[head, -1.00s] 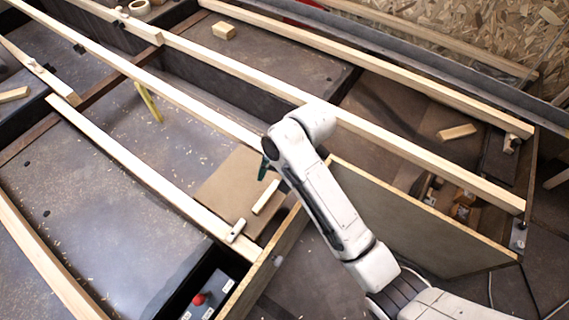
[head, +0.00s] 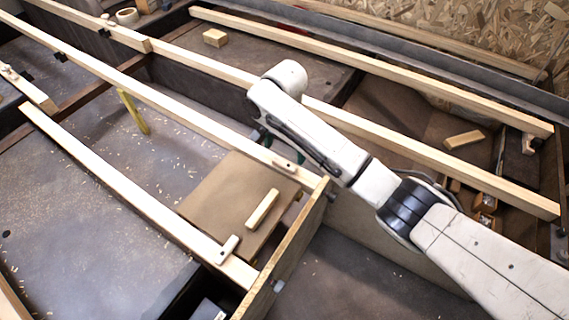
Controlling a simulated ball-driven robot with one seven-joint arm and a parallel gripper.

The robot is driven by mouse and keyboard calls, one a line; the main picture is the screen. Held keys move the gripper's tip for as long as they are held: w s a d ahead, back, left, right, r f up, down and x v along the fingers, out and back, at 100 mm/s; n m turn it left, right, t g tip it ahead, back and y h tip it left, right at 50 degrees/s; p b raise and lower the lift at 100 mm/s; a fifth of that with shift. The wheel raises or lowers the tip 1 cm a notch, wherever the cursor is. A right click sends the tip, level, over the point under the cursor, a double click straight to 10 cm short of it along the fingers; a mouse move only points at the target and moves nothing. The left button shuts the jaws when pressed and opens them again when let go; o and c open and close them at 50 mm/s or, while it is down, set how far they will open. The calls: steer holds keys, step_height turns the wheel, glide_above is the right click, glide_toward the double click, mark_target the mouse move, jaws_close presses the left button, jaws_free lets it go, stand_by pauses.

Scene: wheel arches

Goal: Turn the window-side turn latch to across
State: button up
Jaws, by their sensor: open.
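A brown hatch panel (head: 215,190) with a pale wooden grip bar (head: 262,209) lies between two pale rails. One small turn latch (head: 285,164) sits on the far rail at the panel's upper right corner and lies along the rail. Another turn latch (head: 228,246) sits on the near rail and lies across it, its end towards the panel. No window shows, so I cannot tell from the view which latch is window-side. My gripper (head: 262,135) is mostly hidden behind my white arm.
An upright board (head: 292,250) stands right of the panel, close to both latches. A yellow stick (head: 133,112) leans in the bay at left. Loose wood blocks (head: 215,38) (head: 464,139) lie farther back. Long rails cross the whole area.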

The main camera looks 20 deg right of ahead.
mark_target(284, 164)
step_height(284, 164, down, 6)
steer(key=shift+r+b, duration=0.1)
steer(key=shift+b, duration=0.95)
steer(key=c, duration=0.9)
